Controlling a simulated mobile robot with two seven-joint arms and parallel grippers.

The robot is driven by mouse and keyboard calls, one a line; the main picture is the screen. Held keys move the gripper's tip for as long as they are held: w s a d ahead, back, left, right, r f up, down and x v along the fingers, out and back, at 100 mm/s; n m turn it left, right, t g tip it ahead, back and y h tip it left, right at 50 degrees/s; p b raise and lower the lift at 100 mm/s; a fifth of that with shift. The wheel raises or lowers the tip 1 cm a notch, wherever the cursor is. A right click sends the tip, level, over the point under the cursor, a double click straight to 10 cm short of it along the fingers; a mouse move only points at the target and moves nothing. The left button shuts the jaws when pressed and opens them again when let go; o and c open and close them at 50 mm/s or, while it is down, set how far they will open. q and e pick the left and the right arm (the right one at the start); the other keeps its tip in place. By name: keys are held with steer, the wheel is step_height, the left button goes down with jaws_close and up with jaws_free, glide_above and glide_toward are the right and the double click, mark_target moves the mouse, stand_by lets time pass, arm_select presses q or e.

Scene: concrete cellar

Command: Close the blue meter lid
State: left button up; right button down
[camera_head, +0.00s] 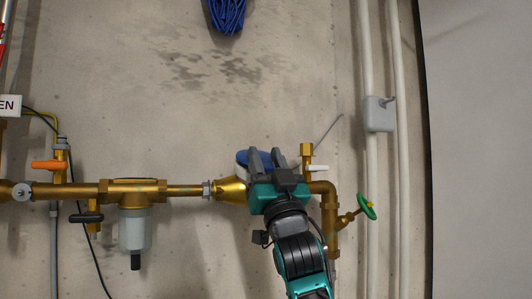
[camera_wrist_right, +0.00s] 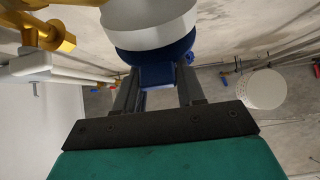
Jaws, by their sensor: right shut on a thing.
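The water meter sits in the brass pipe line, mostly hidden behind my right gripper (camera_head: 266,155) in the head view. A blue and white edge of the meter (camera_head: 242,158) shows left of the fingers. In the right wrist view the meter's white part (camera_wrist_right: 150,28) and blue part (camera_wrist_right: 175,50) are close in front of me. My right gripper (camera_wrist_right: 158,78) is shut on a blue tab (camera_wrist_right: 157,75) that joins this blue part. I take the tab to be the meter lid's; how far the lid is open is hidden. My left gripper is not in view.
The brass pipe (camera_head: 185,190) runs left past a filter (camera_head: 134,230), an orange lever (camera_head: 48,165) and a black lever (camera_head: 86,218). Right are a white lever (camera_head: 318,168) and green handwheel (camera_head: 367,206). A white bucket (camera_wrist_right: 262,89) shows in the wrist view.

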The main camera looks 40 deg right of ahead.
steer(key=shift+w+f, duration=0.3)
steer(key=shift+f, duration=0.55)
steer(key=shift+s+r, duration=0.25)
steer(key=shift+r, duration=0.55)
steer(key=c, duration=0.8)
jaws_free()
steer(key=shift+o, duration=0.2)
